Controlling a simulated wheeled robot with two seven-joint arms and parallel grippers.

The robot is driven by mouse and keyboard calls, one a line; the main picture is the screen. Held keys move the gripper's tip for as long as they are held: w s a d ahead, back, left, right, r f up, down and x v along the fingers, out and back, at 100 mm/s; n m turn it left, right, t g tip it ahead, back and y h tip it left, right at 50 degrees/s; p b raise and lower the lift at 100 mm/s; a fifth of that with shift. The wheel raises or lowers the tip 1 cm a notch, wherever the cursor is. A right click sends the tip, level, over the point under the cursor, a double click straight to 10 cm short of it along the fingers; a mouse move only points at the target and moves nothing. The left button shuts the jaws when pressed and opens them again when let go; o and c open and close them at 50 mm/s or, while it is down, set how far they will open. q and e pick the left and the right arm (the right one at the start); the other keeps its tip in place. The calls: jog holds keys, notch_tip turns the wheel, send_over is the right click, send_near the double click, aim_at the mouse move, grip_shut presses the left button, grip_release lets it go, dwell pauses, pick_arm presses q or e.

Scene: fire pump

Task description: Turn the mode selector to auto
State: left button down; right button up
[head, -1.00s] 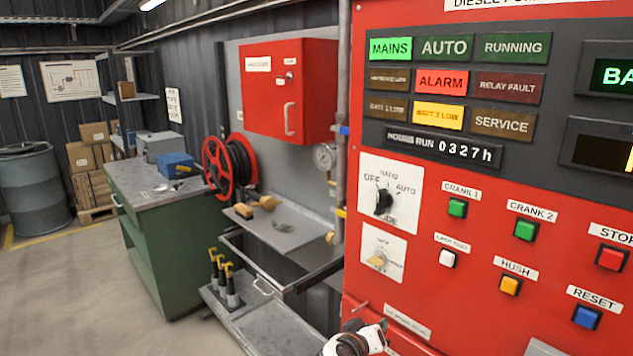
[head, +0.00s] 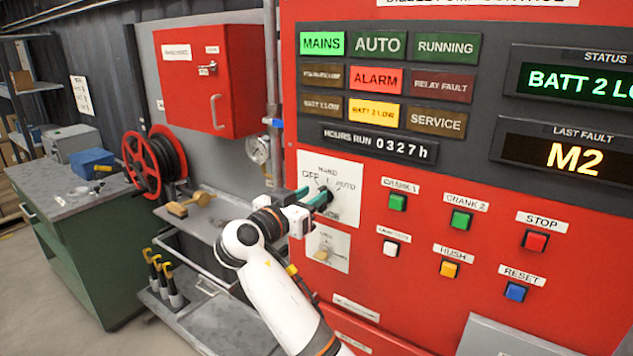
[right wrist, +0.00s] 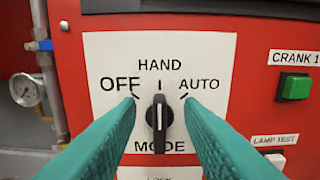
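The mode selector is a black knob (right wrist: 158,120) with a white line, on a white plate (right wrist: 105,50) marked OFF, HAND, AUTO and MODE. In the right wrist view the knob stands upright, its line in line with the HAND mark. In the head view the plate (head: 345,215) is on the red panel, with the knob partly hidden by my fingers. My right gripper (right wrist: 159,101) is open, its teal fingers on either side of the knob with gaps showing. It also shows at the plate in the head view (head: 313,197). My left gripper is out of view.
A second white plate with a key switch (head: 322,254) sits just below. Green, white, yellow, red and blue buttons are to the right, including the CRANK 1 button (head: 398,202). A pressure gauge (head: 258,150) and pipe stand left. The AUTO lamp (head: 378,44) looks unlit.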

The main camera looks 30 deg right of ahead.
aim_at(319, 191)
jog(key=shift+p+x, duration=0.5)
jog(key=shift+x, duration=1.2)
grip_shut()
jog(key=m+b, duration=0.2)
jog(key=b, duration=0.4)
jog(key=s+f+m+b, duration=0.1)
jog(key=m+b, duration=0.2)
jog(key=b, duration=0.4)
jog(key=m+b, duration=0.2)
jog(key=b, duration=0.4)
jog(key=shift+s+d+f+m, duration=0.15)
jog(key=shift+s+d+m, duration=0.15)
jog(key=shift+m, duration=0.1)
jog(key=shift+s+m+b, duration=0.15)
jog(key=shift+m+b, duration=0.85)
jog(key=shift+b, duration=0.5)
